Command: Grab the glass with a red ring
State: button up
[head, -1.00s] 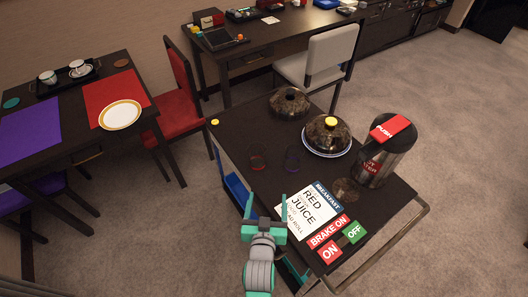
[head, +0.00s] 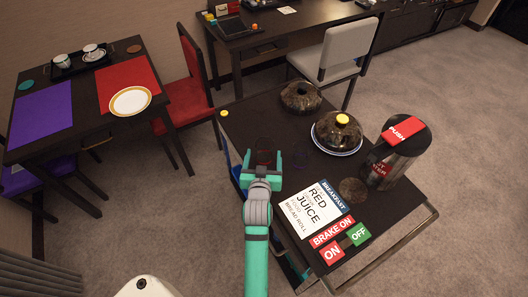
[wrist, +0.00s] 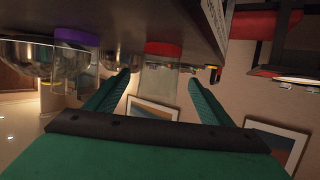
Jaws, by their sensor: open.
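The glass with a red ring (head: 263,150) is clear and stands on the dark trolley top, partly hidden behind my gripper in the head view. In the wrist view, which is upside down, its red ring (wrist: 163,48) is close to the trolley top. My gripper (head: 262,162) is open, right at the near side of this glass. In the wrist view the glass shows between the two green fingers (wrist: 160,82), near their tips; I cannot tell how deep it is between them. A second glass with a purple ring (head: 301,158) stands to the right, also in the wrist view (wrist: 77,40).
The trolley (head: 240,120) also carries two dark domed covers (head: 337,130), a steel flask with a red PUSH lid (head: 398,150), a breakfast card (head: 311,208) and brake signs (head: 332,233). A table with mats and a plate (head: 130,102) stands left, beside a red chair (head: 195,75).

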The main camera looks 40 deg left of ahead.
aim_at(265, 145)
jog(key=x, duration=0.4)
jog(key=shift+w+r, duration=0.15)
jog(key=c, duration=1.3)
jog(key=shift+o, duration=0.2)
jog(key=shift+r, duration=0.1)
